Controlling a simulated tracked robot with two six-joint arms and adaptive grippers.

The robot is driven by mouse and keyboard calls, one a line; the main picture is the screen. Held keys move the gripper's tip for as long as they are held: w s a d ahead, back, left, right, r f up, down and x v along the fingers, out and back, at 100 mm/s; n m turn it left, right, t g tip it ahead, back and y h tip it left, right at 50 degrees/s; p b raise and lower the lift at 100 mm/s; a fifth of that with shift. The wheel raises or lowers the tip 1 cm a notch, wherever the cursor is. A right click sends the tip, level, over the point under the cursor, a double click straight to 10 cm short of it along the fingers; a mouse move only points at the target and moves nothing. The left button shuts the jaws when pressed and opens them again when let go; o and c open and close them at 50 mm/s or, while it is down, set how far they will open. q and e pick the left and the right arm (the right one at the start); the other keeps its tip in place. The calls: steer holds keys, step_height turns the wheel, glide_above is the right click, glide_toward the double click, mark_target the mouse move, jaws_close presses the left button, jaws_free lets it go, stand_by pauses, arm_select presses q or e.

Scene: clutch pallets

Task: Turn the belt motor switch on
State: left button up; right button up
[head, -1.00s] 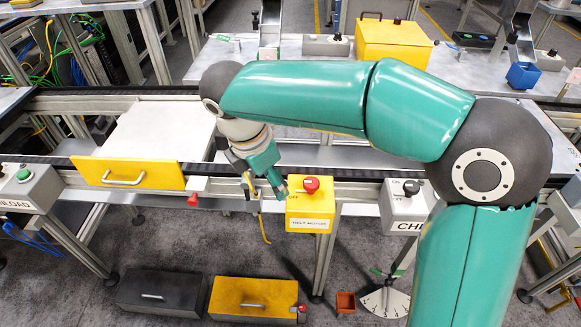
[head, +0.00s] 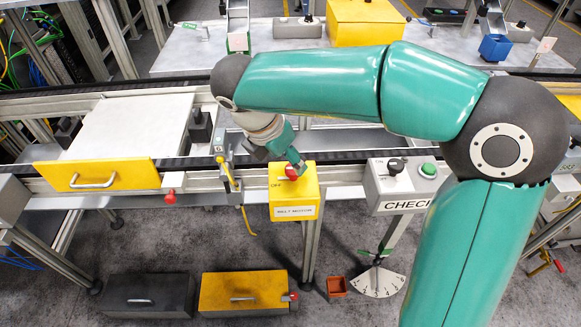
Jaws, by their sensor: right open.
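The belt motor switch is a yellow box (head: 294,200) labelled BELT MOTOR, fixed at the front of the conveyor rail. A red knob (head: 291,173) sits on its top, beside the word OFF. My right gripper (head: 297,164) is open and reaches down from behind, with its green fingertips right at the knob. The fingers cover part of the knob, and I cannot tell whether they touch it. The knob's exact turn is also hard to see. My left gripper is not in view.
A CHECK box (head: 386,185) with a black knob and green button stands to the right. A yellow-fronted drawer (head: 97,176) and a small red knob (head: 170,197) are to the left. A yellow case (head: 243,290) and a dark case (head: 150,294) lie on the floor below.

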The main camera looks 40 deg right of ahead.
mark_target(291, 170)
steer(key=shift+x, duration=2.3)
steer(key=c, duration=1.1)
